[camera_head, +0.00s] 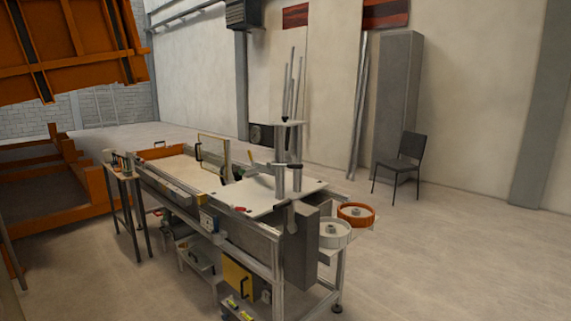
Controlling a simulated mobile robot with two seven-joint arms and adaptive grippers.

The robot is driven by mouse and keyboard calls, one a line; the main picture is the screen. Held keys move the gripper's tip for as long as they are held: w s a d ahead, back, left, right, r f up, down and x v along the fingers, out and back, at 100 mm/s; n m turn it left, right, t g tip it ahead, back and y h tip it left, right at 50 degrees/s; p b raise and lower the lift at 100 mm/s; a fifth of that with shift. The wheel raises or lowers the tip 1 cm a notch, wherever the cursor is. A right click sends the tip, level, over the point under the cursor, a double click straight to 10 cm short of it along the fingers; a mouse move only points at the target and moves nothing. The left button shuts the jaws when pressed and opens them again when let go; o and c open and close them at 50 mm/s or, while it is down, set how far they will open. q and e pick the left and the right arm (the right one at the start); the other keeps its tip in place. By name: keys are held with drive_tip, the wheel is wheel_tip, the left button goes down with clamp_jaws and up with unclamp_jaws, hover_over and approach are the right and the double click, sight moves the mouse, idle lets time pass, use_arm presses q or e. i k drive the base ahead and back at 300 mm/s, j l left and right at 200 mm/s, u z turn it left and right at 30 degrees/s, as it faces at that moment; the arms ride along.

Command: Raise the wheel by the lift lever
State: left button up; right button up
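The sandbed bench (255,232) stands in the middle of the head view, a little way off. Two light posts rise from the white plate (262,200) at its right end. A dark-handled lever (289,166) sits by these posts, and a short piece with a yellow-tan grip (250,157) is just left of them. I cannot tell which one is the lift lever. An orange-rimmed wheel (356,212) and a pale wheel (333,233) lie flat on a shelf at the bench's right end. Any wheel under the posts is not clearly visible. Neither of my grippers is in view.
A small side table (124,174) adjoins the bench's left end. A yellow box (237,277) sits low under the bench. A black chair (400,162) stands near the back wall. Large orange machinery (70,45) fills the upper left. The floor at right is clear.

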sight(285, 166)
drive_tip(key=i+l, duration=0.15)
drive_tip(key=i+j, duration=0.35)
drive_tip(key=i, duration=0.15)
drive_tip(key=i+j+u, duration=0.1)
drive_tip(key=i+j, duration=0.25)
drive_tip(key=i, duration=0.2)
drive_tip(key=i+j, duration=0.3)
drive_tip(key=i, duration=0.2)
drive_tip(key=i+j+u, duration=0.1)
drive_tip(key=i+j, duration=0.2)
drive_tip(key=i, duration=0.2)
